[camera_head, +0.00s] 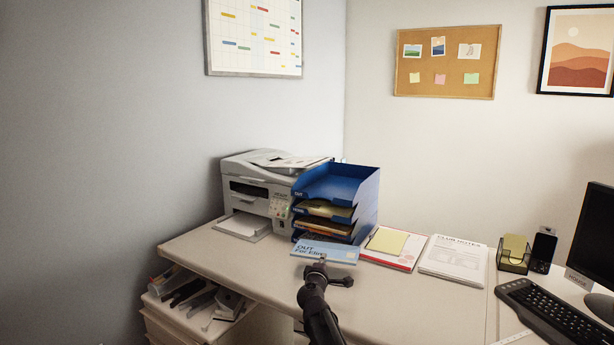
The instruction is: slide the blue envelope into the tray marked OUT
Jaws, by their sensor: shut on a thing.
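The light blue envelope (325,251) is held out flat in front of the tray stack, with "OUT" and a smaller line of writing on it. My gripper (322,265) is shut on its near edge. The blue letter tray stack (367,199) stands on the desk just beyond the envelope. Its top tray (325,194) has a label that seems to read OUT and looks empty. The lower trays hold brown and yellowish papers, and their labels are too small to read surely. The envelope covers part of the lowest tray's front.
A grey printer (262,187) stands close against the stack's left side. A clipboard with a yellow pad (387,241) and a Club Notes paper (453,257) lie to the right. A keyboard (552,309) and monitor (597,240) are further right. The desk's front middle is clear.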

